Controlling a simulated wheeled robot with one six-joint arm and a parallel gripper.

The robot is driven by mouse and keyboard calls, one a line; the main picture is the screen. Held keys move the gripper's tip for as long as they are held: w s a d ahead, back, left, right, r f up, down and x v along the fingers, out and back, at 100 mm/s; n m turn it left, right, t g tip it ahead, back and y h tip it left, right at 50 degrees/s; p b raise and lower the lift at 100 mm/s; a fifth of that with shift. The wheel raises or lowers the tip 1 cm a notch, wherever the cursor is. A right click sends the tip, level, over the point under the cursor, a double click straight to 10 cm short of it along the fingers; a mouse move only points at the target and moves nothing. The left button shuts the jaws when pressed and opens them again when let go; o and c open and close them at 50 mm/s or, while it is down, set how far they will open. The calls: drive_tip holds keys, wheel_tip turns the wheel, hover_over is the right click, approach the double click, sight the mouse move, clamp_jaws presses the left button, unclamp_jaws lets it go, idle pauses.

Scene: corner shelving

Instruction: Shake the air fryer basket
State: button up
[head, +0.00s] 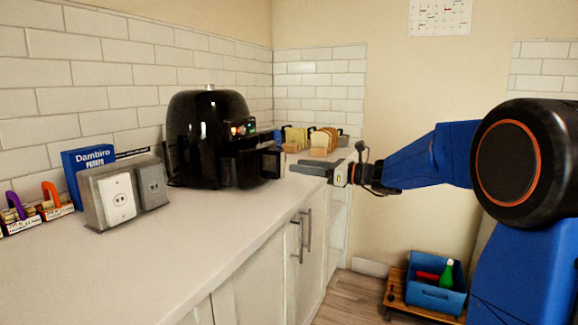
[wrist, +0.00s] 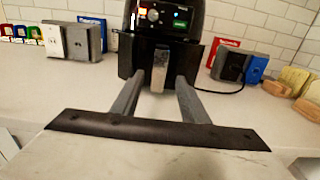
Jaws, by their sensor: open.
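The black air fryer (head: 205,135) stands on the white counter against the tiled wall. Its basket (head: 240,167) faces right, with the handle (head: 271,162) sticking out. In the wrist view the air fryer (wrist: 172,20) is straight ahead, and the basket handle (wrist: 160,70) shows upright between the fingers. My gripper (head: 298,169) is open and reaches in from the right, level with the handle. In the wrist view the two grey fingers of my gripper (wrist: 158,95) point at the handle from either side. The fingertips appear just short of the handle or beside it; I cannot tell exactly.
A grey outlet box (head: 121,192) and a blue box (head: 85,165) stand left of the air fryer. Wooden bread holders (head: 322,143) stand on the counter at the back. A blue crate (head: 437,298) sits low on the floor side. The front counter (head: 150,265) is clear.

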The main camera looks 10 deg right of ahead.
drive_tip(key=v, duration=0.9)
